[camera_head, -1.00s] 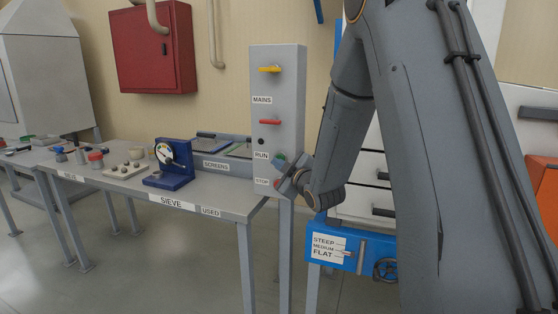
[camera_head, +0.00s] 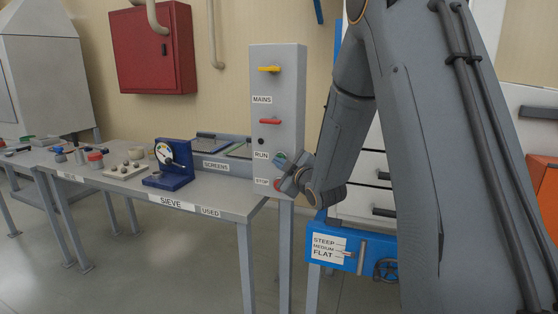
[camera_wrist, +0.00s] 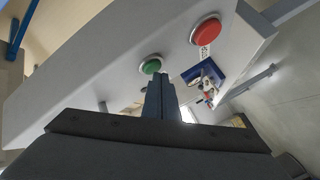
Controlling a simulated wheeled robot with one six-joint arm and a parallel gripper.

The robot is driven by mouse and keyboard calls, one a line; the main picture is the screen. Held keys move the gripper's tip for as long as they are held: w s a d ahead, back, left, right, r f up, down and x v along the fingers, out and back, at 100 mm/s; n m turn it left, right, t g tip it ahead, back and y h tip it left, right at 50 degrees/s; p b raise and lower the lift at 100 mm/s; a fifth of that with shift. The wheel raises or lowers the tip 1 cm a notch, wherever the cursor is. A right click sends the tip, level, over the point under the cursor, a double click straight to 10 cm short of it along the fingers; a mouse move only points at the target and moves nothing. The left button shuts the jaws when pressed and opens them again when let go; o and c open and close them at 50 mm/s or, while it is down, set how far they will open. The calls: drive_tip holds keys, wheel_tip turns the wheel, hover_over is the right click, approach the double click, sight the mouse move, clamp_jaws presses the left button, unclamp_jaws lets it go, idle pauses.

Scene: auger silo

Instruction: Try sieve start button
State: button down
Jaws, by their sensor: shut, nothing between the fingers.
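The green button (camera_head: 280,158) is beside the RUN label on the grey control box (camera_head: 277,90). It also shows in the wrist view (camera_wrist: 151,66). The red button (camera_head: 277,184) sits below it by the STOP label, and shows at the upper right in the wrist view (camera_wrist: 207,29). My gripper (camera_wrist: 160,78) is shut and empty. Its tips lie close to the green button in the wrist view, just below it in the picture. I cannot tell whether they touch it. In the head view my wrist is at the box's right edge.
The box also carries a yellow handle (camera_head: 269,69) by MAINS and a red handle (camera_head: 270,122). The SIEVE table (camera_head: 225,197) with a blue gauge stand (camera_head: 172,164) is at left. A blue STEEP/FLAT unit (camera_head: 352,262) stands below my arm.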

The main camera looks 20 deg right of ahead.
drive_tip(key=shift+w+d, duration=0.25)
drive_tip(key=shift+w, duration=0.1)
idle(0.5)
drive_tip(key=shift+s, duration=0.1)
idle(0.4)
drive_tip(key=shift+s+a, duration=0.5)
drive_tip(key=shift+s, duration=0.15)
drive_tip(key=shift+s+a, duration=0.75)
drive_tip(key=shift+s, duration=0.25)
drive_tip(key=shift+s+a, duration=0.75)
drive_tip(key=shift+s, duration=0.25)
